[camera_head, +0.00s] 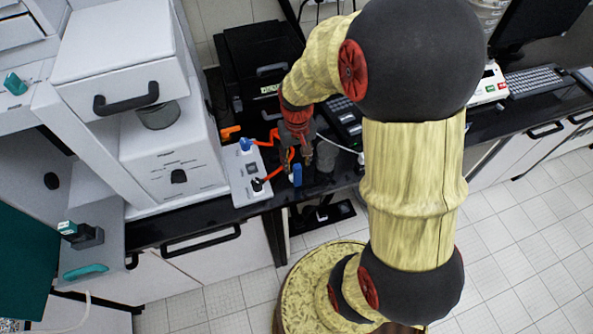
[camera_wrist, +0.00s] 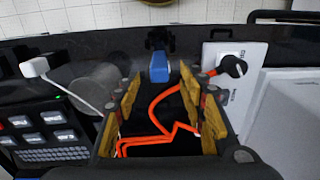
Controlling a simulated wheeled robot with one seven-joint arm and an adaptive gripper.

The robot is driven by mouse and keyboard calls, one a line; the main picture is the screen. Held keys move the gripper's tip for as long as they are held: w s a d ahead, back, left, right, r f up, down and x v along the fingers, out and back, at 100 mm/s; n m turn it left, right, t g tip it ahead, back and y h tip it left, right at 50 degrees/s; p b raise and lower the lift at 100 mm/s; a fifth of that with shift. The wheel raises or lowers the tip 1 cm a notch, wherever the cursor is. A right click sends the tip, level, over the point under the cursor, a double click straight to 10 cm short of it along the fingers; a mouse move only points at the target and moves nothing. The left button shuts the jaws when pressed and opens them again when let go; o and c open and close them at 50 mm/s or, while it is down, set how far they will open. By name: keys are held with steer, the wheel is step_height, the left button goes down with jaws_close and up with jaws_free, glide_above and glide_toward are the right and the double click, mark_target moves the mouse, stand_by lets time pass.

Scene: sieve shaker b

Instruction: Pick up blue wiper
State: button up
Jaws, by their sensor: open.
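The blue wiper (camera_head: 297,174) stands near the front edge of the black counter in the head view. In the wrist view the blue wiper (camera_wrist: 159,68) shows a blue block with a dark part behind it, just beyond the fingertips. My gripper (camera_head: 297,157) is over the counter, close to the wiper. In the wrist view my gripper (camera_wrist: 163,92) is open, its two fingers on either side of an empty gap, with the wiper roughly in line with that gap. I cannot tell whether a finger touches it.
Orange cable (camera_wrist: 160,115) lies on the counter beneath the fingers. A white panel (camera_head: 246,172) with plugs stands beside the wiper. A grey cylinder (camera_wrist: 97,83) is close on the other side. A large white machine (camera_head: 165,150) is at the left.

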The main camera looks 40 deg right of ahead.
mark_target(297, 172)
step_height(297, 172, down, 2)
steer(key=shift+f, duration=0.1)
steer(key=shift+w+d+f+b, duration=0.15)
steer(key=shift+f+b, duration=0.2)
steer(key=shift+f, duration=0.95)
steer(key=shift+w+a+f+b, duration=0.1)
steer(key=shift+f+b, duration=0.2)
steer(key=shift+f, duration=1)
steer(key=shift+c, duration=0.3)
jaws_close()
